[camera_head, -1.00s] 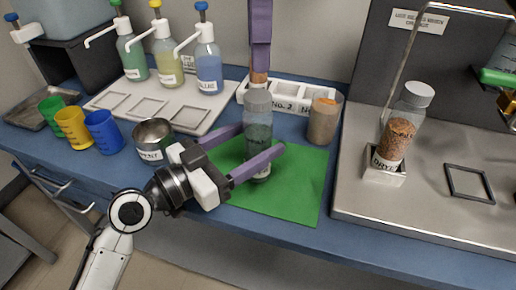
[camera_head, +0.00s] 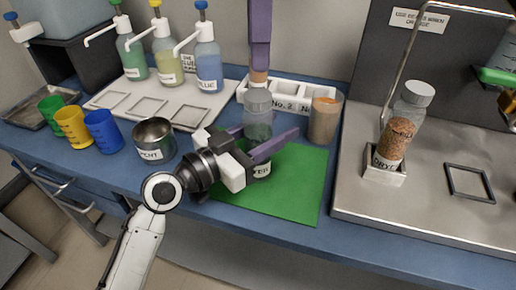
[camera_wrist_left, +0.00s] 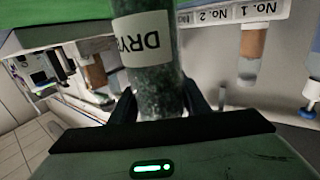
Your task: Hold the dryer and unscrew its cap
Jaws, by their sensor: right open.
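The dryer (camera_head: 258,125) is an upright clear bottle with dark grey-green contents, a white label and a grey cap (camera_head: 257,99). It stands at the back of the green mat (camera_head: 290,187). My left gripper (camera_head: 275,142) reaches it from the lower left, with one purple finger on each side. In the left wrist view the dryer (camera_wrist_left: 155,85) sits closely between the fingers, which look shut on its body. My right gripper (camera_head: 260,66) is open and points down from the top, just behind and above the cap. Only one finger shows clearly.
A white rack (camera_head: 295,93) and a brown-filled bottle (camera_head: 324,118) stand close behind and right of the dryer. A metal cup (camera_head: 155,138) and coloured cups (camera_head: 103,130) are left. Another labelled bottle (camera_head: 399,135) stands in a holder (camera_head: 384,172) at right. The mat's front is clear.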

